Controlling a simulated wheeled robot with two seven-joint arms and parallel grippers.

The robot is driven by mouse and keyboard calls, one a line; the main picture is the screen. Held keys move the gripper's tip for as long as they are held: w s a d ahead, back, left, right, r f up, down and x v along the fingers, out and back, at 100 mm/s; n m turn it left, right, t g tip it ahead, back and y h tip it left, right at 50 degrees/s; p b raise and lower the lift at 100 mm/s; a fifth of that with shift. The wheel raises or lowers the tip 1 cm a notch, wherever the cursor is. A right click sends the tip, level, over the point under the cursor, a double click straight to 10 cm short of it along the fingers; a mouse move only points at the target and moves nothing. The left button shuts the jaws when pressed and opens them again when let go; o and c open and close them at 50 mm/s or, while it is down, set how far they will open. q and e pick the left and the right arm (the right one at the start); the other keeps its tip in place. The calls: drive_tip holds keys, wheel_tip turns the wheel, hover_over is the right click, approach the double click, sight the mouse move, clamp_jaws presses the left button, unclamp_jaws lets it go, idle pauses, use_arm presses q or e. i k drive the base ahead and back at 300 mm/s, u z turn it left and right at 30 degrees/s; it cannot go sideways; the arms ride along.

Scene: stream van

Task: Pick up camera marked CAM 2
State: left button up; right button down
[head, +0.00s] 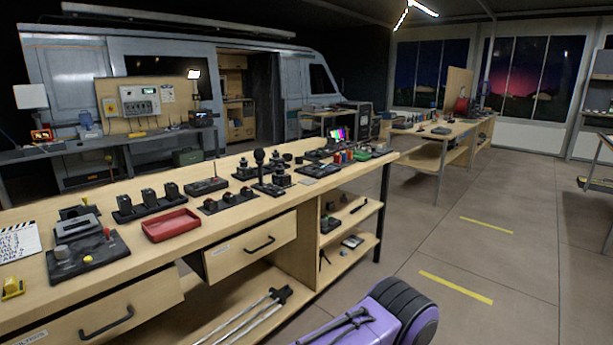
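No marking CAM 2 is readable from here. Several small dark devices stand on the long wooden workbench (140,248), and I cannot tell which of them is the camera marked CAM 2. Three upright black units stand in a row on a dark base: a left one (124,204), a middle one (148,196) and a right one (171,190). Farther along are small dark block-shaped devices on bases, one at the back (245,170) and one nearer the front (281,177).
The bench has drawers and open shelves. A second bench (447,131) stands beyond. Floor (500,250) with yellow marks is clear at right. A van (75,70) stands behind.

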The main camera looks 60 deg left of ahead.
sight(281, 178)
drive_tip(key=i, duration=2.1)
drive_tip(key=u, duration=0.8)
drive_tip(key=i, duration=0.95)
drive_tip(key=u, duration=1.65)
drive_tip(key=i, duration=0.75)
drive_tip(key=u, duration=0.65)
